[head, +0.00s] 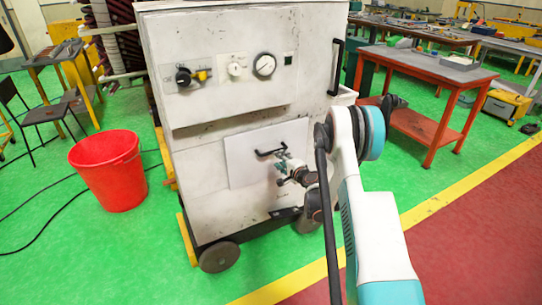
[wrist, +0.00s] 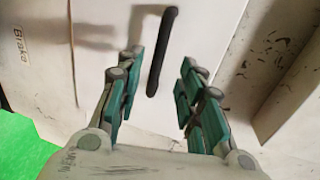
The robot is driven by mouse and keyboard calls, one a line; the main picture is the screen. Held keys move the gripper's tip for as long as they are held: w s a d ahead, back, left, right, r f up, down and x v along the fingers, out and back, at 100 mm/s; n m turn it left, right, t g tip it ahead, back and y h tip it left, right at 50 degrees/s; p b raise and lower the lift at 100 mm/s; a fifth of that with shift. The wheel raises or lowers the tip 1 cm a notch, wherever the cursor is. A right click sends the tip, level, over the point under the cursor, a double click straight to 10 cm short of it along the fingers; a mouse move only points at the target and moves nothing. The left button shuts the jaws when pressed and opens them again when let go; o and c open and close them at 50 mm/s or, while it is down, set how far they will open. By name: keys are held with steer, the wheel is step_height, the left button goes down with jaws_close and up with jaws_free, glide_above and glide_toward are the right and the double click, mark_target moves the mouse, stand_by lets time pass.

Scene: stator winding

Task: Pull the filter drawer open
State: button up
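The filter drawer has a plain pale front (head: 240,160) in the lower half of the white cabinet in the head view. Its black bar handle (head: 270,152) shows there just beyond my gripper (head: 283,163). In the wrist view, the handle (wrist: 161,50) stands out from the drawer front (wrist: 208,28). My gripper (wrist: 160,68) is open, with green-padded fingers on both sides of the handle's line. Gaps show between the handle and both fingers. How far the fingertips reach in depth past the handle is hard to tell.
The white cabinet (head: 225,110) stands on wheels and carries gauges and knobs above the drawer. A red bucket (head: 110,172) stands to its left. A red workbench (head: 425,68) is at the right. Green floor lies open between the cabinet and the workbench.

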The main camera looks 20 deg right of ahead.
mark_target(271, 152)
steer(key=b+x, duration=0.2)
steer(key=x, duration=0.7)
steer(key=shift+w+b, duration=0.35)
jaws_close()
